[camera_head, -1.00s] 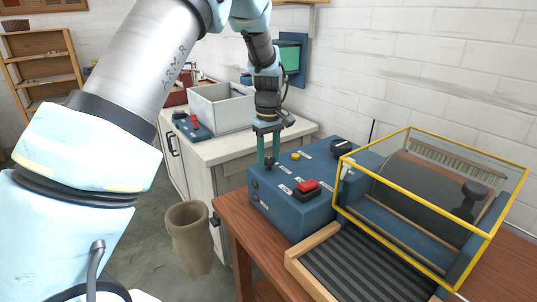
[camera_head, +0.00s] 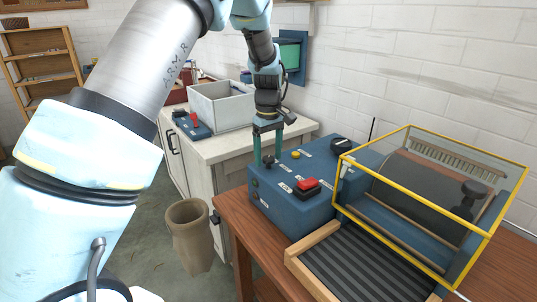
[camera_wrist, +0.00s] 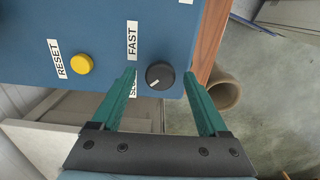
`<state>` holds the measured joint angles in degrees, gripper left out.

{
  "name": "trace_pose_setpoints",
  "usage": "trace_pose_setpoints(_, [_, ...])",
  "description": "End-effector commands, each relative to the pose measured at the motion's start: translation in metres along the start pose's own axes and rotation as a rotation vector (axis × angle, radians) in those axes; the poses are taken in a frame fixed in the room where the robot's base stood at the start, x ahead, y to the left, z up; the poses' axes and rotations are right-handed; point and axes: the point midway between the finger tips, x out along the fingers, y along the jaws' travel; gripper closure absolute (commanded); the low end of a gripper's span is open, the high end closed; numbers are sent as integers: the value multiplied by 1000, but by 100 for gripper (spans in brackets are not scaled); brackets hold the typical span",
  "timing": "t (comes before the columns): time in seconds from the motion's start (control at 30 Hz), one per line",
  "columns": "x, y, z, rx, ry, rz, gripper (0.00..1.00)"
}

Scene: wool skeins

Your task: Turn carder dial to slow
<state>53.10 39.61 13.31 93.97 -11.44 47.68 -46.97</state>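The carder's blue control box (camera_head: 290,205) stands on the wooden table. Its black speed dial (camera_wrist: 160,76) shows in the wrist view beside a FAST label (camera_wrist: 132,40) and a SLOW label (camera_wrist: 133,88) partly covered by a finger. The dial's white mark points to the lower left, toward the SLOW label. My gripper (camera_head: 267,161) is over the box's far left corner. Its two green fingers are spread, one on each side of the dial, with visible gaps in the wrist view. Whether the fingertips reach down to the dial's height is unclear.
A yellow RESET button (camera_wrist: 81,64), a red button (camera_head: 307,185) and another black knob (camera_head: 341,145) are on the box. The yellow-framed drum guard (camera_head: 408,209) stands to the right. A white counter with a grey bin (camera_head: 222,107) is behind.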

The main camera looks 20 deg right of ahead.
Motion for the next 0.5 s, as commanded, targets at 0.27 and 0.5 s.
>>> trace_pose_setpoints(0.27, [-2, 0, 0, 1, 0, 1, 23])
trace_pose_setpoints(0.5, [-37, 1, 0, 1, 2, 4, 23])
